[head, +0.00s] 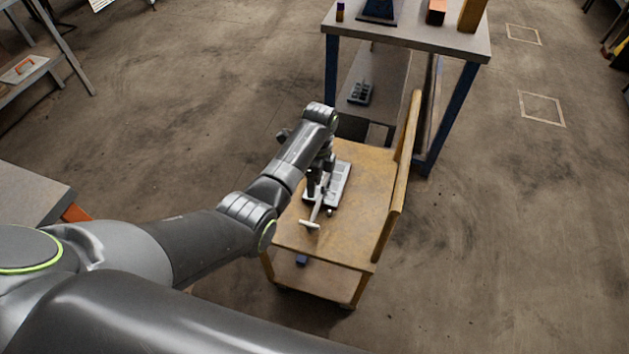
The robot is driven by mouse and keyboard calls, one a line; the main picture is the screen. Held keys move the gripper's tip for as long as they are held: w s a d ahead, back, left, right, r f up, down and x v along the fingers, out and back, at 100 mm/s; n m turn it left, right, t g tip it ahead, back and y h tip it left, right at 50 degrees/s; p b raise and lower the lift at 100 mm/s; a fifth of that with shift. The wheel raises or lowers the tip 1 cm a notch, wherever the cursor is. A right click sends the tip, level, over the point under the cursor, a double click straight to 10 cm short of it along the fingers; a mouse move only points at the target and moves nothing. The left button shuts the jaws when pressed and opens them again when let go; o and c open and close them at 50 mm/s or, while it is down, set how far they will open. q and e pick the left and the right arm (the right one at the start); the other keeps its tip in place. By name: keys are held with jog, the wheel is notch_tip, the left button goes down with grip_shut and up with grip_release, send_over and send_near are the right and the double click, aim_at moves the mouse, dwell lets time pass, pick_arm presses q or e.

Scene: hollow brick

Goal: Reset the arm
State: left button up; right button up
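My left arm reaches in from the left over a wooden cart (348,237). Its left gripper (318,193) points down above the cart top, close to a grey, flat, block-like object (341,188) and a pale T-shaped piece (310,223). The dark fingers are small and partly covered by the wrist, so I cannot tell whether they are open or hold anything. I also cannot tell whether the gripper touches the T-shaped piece. My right gripper is not in view.
The cart has a raised wooden side (398,180) on its right. Behind it stands a workbench (415,38) with boxes on top and a dark studded item (360,92) on its lower shelf. A grey table (30,196) is at the left.

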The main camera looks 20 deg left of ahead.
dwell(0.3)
pick_arm(q)
jog(key=s+a+f+n+t, duration=0.2)
jog(key=s+a+n, duration=0.3)
jog(key=s, duration=0.2)
jog(key=s+a+f+n+t, duration=0.1)
jog(key=s+a+f+n, duration=0.2)
jog(key=s+a+n, duration=0.35)
jog(key=s+a+r+n+t+y, duration=0.15)
jog(key=s+r+n, duration=0.3)
jog(key=s, duration=0.55)
jog(key=s+a+r+n+t, duration=0.1)
jog(key=s+a+r+n, duration=0.2)
jog(key=s+r, duration=0.45)
notch_tip(320, 180, down, 25)
jog(key=s+a, duration=0.1)
jog(key=s, duration=0.1)
jog(key=s+d+f+g, duration=0.1)
jog(key=s+f+g, duration=0.1)
jog(key=s+f, duration=1.3)
jog(key=shift+f+h, duration=0.35)
jog(key=shift+f, duration=0.6)
